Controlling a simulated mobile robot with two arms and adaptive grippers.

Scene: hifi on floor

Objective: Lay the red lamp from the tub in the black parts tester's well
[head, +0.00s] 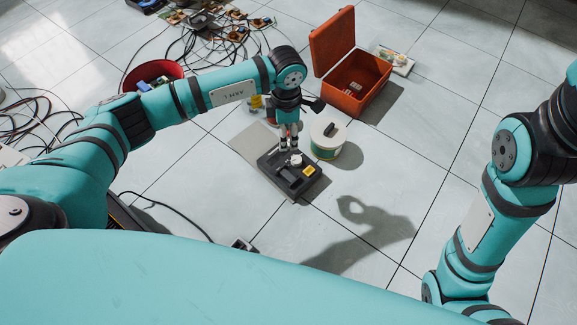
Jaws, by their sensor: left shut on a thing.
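My left gripper (289,148) points down over the black parts tester (283,178), near its far edge. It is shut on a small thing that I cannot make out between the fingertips. The tester has a small white round part and a yellow patch on top; its well is not clear from here. No red lamp can be made out. A red tub (177,69) with small parts in it stands at the upper left, partly behind my left arm. My right arm is at the right; its gripper is out of view.
A white round container (327,137) with a black thing on its lid stands close to the tester's right. An open orange toolbox (357,87) is behind it. Cables and small boards (205,30) lie at the back. Floor to the right is clear.

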